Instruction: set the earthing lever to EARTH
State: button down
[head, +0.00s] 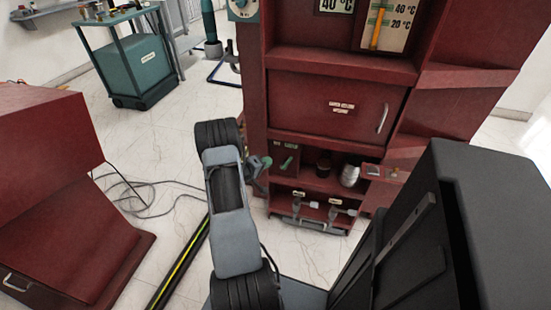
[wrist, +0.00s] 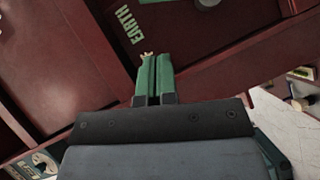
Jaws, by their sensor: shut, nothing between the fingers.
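The earthing lever (head: 287,162) is a small green handle on a dark red panel at the lower left of the red cabinet, tilted in the head view. In the wrist view the green EARTH label (wrist: 128,25) is on the dark red panel, left of and beyond the fingertips. A pale round piece with green beside it (wrist: 208,3) is cut off at the top edge; I cannot tell if it is part of the lever. My gripper (wrist: 155,60) has its green fingers together and empty. In the head view my gripper (head: 265,162) is just left of the lever, apparently apart from it.
To the right of the lever, a shelf holds a dark jar (head: 323,167) and a ribbed pale part (head: 350,175). Valves (head: 333,208) sit below. A closed door with a handle (head: 382,118) is above. Cables (head: 140,190) lie on the floor at left.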

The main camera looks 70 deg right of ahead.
jog(key=v, duration=0.5)
jog(key=shift+w+a+r+p, duration=0.2)
jog(key=shift+a+p, duration=0.15)
jog(key=shift+p, duration=0.05)
